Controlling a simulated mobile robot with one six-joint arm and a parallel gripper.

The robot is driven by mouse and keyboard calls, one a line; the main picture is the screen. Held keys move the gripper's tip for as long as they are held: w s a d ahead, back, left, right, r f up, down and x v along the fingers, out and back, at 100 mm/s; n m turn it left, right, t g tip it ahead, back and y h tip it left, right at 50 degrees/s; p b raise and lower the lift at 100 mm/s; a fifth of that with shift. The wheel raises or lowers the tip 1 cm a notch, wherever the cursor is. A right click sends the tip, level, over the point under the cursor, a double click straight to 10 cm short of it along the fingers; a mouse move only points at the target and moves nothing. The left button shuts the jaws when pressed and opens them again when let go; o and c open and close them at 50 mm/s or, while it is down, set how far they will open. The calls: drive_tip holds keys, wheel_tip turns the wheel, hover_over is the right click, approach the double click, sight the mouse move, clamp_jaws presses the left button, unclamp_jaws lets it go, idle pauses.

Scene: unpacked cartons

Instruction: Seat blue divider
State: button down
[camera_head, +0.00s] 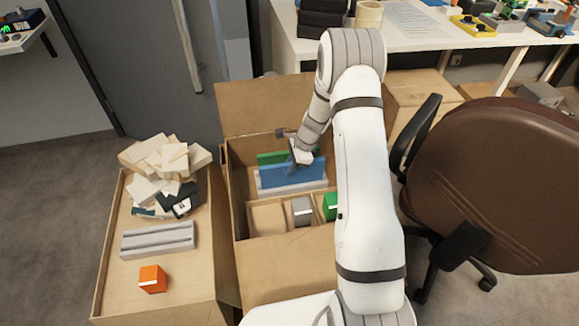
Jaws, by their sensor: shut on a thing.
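The blue divider (300,174) is a flat upright panel inside the open carton (238,190). My gripper (294,166) is at its upper edge, shut on it. Its lower edge is at a light grey slotted base (264,192); I cannot tell whether it is in the slot or just above it. A green divider (268,158) stands upright behind the blue one and is partly hidden by it. My arm covers the carton's right side.
A grey block (302,208) and a green block (329,206) sit in front compartments of the carton. Left, another carton (108,270) bears a grey slotted piece (158,239), an orange block (152,279) and a pile of pale pieces (165,158). A brown chair (500,180) stands right.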

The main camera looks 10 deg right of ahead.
drive_tip(key=shift+f, duration=0.3)
drive_tip(key=c, duration=1.3)
unclamp_jaws()
drive_tip(key=shift+r, duration=0.1)
drive_tip(key=p+v, duration=0.1)
drive_tip(key=v, duration=0.6)
drive_tip(key=shift+d+r+p, duration=0.15)
drive_tip(key=shift+r+p, duration=0.1)
drive_tip(key=shift+p, duration=0.05)
